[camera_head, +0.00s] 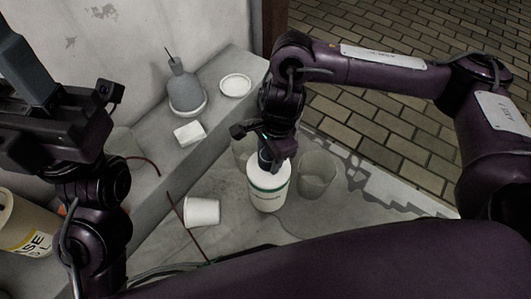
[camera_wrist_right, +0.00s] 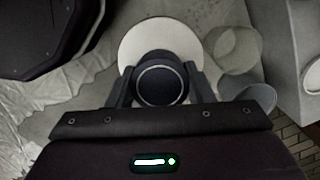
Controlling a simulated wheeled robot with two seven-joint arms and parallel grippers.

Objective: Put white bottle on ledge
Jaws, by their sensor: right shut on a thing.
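The white bottle (camera_head: 268,190) has a green band and a dark cap, and stands upright in the middle of the head view. My right gripper (camera_head: 274,156) is above it, shut on its cap. In the right wrist view the two fingers (camera_wrist_right: 160,95) flank the round dark cap, with the white bottle (camera_wrist_right: 160,34) behind. I cannot tell whether its base touches the sheeted floor. The grey ledge (camera_head: 222,108) runs along the wall, left of and behind the bottle. My left gripper (camera_head: 45,85) is at the far left, its fingertips not clear.
A grey bottle (camera_head: 186,92), a white dish (camera_head: 235,85) and a white block (camera_head: 190,133) are on the ledge, with bare surface between them. A clear cup (camera_head: 316,176) stands right of the bottle. A white cup (camera_head: 202,211) lies tipped to its left. A bucket (camera_head: 28,225) is far left.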

